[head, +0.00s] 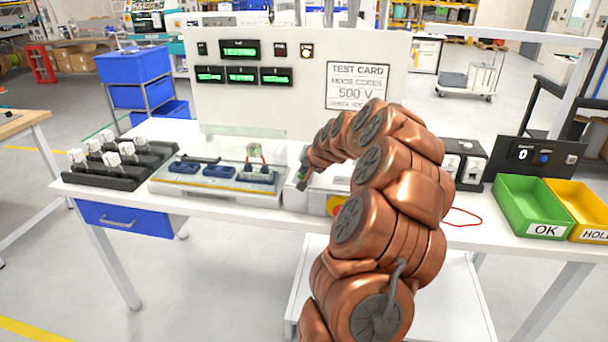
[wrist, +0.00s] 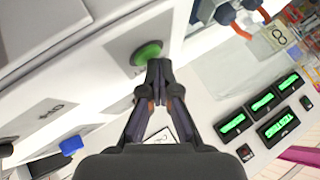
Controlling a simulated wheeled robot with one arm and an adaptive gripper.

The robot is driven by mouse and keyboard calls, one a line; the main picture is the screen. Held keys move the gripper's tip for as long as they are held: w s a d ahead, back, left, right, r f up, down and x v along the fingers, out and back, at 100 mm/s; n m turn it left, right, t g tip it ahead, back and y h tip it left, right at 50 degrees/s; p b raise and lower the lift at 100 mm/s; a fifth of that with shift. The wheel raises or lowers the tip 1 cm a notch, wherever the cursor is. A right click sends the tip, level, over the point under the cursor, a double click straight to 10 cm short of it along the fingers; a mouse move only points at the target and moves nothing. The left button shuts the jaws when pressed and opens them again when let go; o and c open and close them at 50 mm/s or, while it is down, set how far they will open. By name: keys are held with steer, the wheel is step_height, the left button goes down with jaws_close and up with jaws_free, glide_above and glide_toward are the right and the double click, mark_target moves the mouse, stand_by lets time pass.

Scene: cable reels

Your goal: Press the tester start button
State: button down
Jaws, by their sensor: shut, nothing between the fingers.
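The green start button (wrist: 147,52) sits on a white tester housing (wrist: 120,38) in the wrist view. My gripper (wrist: 158,68) is shut and empty, its fingertips overlapping the lower right edge of the button. I cannot tell whether they press it. In the head view my copper arm reaches over the bench, its end beside the test fixture (head: 220,183), and it hides much of the tester. The back panel (head: 300,110) has green lit displays; the upper one (head: 240,50) appears to read TESTING.
A clear cover with blue parts is on the fixture. A black rack (head: 105,175) stands at the left. A green OK bin (head: 532,205) and a yellow HOLD bin (head: 578,205) stand at the right. A red cable loop (head: 462,216) lies on the bench.

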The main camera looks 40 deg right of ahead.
steer(key=shift+r, duration=0.8)
steer(key=shift+r, duration=0.15)
steer(key=shift+r, duration=2.35)
